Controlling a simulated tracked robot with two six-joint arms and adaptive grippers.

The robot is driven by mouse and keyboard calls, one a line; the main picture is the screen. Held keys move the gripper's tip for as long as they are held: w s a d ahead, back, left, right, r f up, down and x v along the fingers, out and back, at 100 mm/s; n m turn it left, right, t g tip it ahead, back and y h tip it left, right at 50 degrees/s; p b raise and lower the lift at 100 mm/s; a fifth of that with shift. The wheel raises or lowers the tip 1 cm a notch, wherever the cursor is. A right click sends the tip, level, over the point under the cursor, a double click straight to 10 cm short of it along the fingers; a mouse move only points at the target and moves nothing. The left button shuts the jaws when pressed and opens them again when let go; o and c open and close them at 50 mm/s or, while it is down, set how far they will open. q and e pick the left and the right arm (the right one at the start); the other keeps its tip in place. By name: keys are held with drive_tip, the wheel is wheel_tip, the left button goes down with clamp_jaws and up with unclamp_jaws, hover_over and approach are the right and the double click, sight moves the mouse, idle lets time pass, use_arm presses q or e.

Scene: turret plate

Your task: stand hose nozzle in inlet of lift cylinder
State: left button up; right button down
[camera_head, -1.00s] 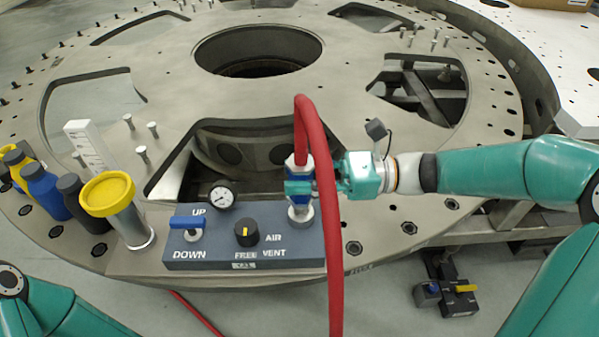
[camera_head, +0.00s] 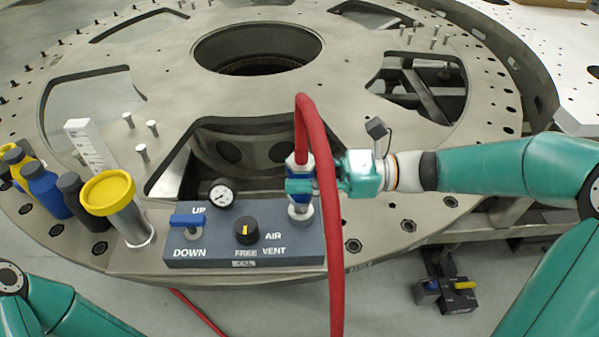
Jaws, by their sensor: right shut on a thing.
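The hose nozzle (camera_head: 297,160), blue with silver ends, stands upright at the end of a thick red hose (camera_head: 325,200) that arches over it and hangs down in front. My right gripper (camera_head: 302,186) reaches in from the right and is shut on the nozzle; the hose partly covers it. The nozzle's lower end is at a round silver fitting (camera_head: 300,212), apparently the inlet, on the right end of a grey control block (camera_head: 210,255). I cannot tell whether it is seated in it. A silver cylinder with a yellow cap (camera_head: 108,193) stands to the left. My left gripper is out of view.
Several bottles (camera_head: 45,185) and a white scale (camera_head: 88,145) stand at the left. The large turret plate (camera_head: 260,105) has wide openings and several upright pins.

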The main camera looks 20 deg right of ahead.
drive_tip(key=shift+f+b, duration=1.2)
drive_tip(key=shift+f, duration=0.55)
idle(1.6)
drive_tip(key=c, duration=0.7)
unclamp_jaws()
